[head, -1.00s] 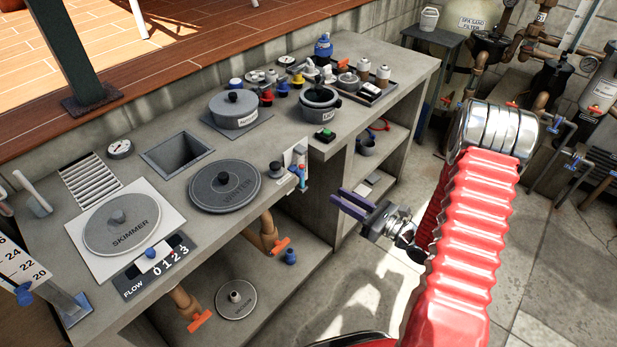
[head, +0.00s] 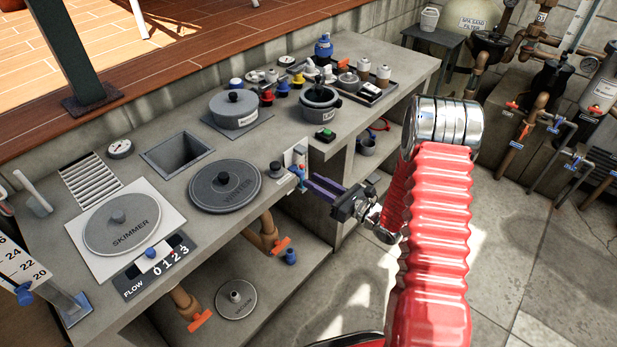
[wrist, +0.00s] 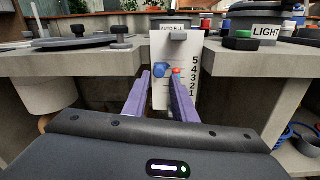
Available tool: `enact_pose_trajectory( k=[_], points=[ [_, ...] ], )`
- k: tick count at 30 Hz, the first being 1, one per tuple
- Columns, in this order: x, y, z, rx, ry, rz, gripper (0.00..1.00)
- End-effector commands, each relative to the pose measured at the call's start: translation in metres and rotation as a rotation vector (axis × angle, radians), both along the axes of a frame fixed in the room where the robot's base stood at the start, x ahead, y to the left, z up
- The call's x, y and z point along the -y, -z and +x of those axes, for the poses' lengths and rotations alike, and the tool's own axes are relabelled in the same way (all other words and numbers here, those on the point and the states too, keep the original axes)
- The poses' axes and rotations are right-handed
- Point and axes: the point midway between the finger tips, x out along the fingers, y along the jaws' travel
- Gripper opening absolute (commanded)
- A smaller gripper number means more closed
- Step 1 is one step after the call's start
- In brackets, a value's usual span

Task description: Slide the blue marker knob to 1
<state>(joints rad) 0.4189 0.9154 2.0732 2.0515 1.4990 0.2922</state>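The white scale plate (wrist: 172,97) is fixed to the front edge of the counter, with 5 at the top down to 1 in the wrist view. The blue marker knob (wrist: 161,70) is on its face, roughly level with 4, and a red marker (wrist: 177,71) is beside it. The plate also shows in the head view (head: 299,157). My gripper (wrist: 161,76) is open, its two purple fingers pointing at the plate. In the wrist view the blue knob appears between the fingertips; contact cannot be told. In the head view my gripper (head: 313,184) is close to the plate.
A FLOW slider (head: 158,263) with another blue knob is on the counter at left, and a 20-to-24 scale (head: 22,262) stands at far left. Lids (head: 225,187) and pots crowd the counter top. Open floor (head: 520,240) is at right.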

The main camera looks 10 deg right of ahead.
Motion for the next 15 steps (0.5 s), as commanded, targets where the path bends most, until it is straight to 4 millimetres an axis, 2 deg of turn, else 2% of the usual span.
enact_pose_trajectory(
  k=[6, 15],
  points=[
    [-0.019, 0.0, 0.023, 0.001, -0.002, -0.001, 0.25],
    [-0.025, 0.0, 0.032, 0.001, 0.001, 0.001, 0.25]
  ],
)
